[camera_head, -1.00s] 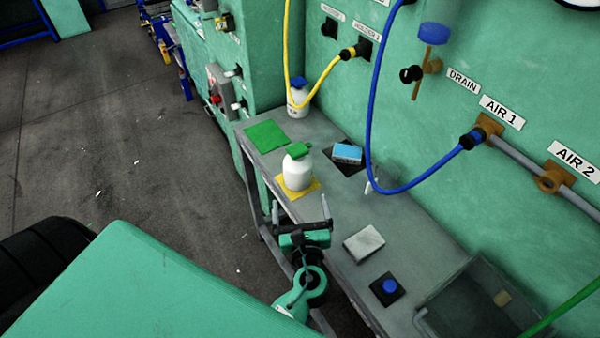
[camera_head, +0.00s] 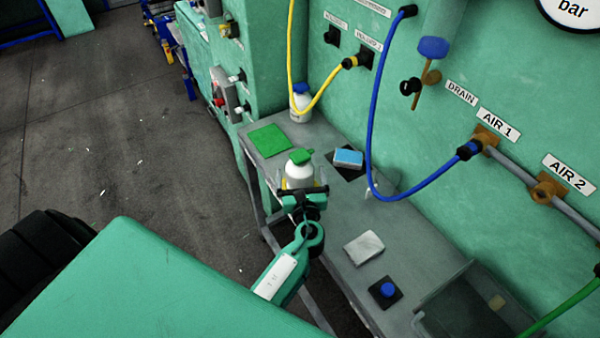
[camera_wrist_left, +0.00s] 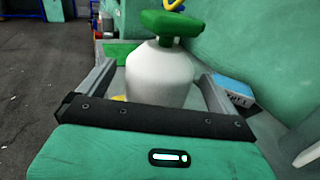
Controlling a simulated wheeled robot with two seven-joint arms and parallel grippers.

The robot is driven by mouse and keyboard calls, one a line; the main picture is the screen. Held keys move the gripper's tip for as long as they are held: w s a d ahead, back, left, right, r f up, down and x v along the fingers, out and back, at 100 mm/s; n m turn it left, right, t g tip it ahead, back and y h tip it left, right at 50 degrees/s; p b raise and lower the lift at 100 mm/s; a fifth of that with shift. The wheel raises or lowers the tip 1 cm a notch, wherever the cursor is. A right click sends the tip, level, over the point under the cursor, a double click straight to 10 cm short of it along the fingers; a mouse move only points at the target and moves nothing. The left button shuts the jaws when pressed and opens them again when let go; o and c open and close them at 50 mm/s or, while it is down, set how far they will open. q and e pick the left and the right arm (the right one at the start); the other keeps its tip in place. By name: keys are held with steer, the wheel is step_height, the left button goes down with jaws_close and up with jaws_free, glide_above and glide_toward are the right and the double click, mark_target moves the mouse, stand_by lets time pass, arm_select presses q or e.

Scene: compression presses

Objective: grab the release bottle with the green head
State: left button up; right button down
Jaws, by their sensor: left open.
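The release bottle is white with a green head (camera_head: 299,171) and stands upright on a yellow mat on the grey bench. My left gripper (camera_head: 302,181) is open at the near side of the bottle, its fingers pointing toward it. In the left wrist view the bottle (camera_wrist_left: 160,75) stands between the two open fingers (camera_wrist_left: 157,85), with a gap visible on each side. The bottle's lower part is hidden behind the gripper's black bar. My right gripper is in neither view.
A green mat (camera_head: 268,140) and a blue-headed white bottle (camera_head: 300,103) are farther back. A blue box (camera_head: 348,158) lies right of the bottle. A white block (camera_head: 364,247), a blue button (camera_head: 388,289) and a tray (camera_head: 470,310) are nearer. A blue hose (camera_head: 372,110) hangs over the bench.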

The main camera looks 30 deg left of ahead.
arm_select(q)
steer(key=shift+x, duration=0.95)
steer(key=shift+s, duration=0.1)
steer(key=shift+c, duration=0.5)
steer(key=c, duration=1.1)
steer(key=shift+c, duration=1.1)
steer(key=shift+r, duration=0.15)
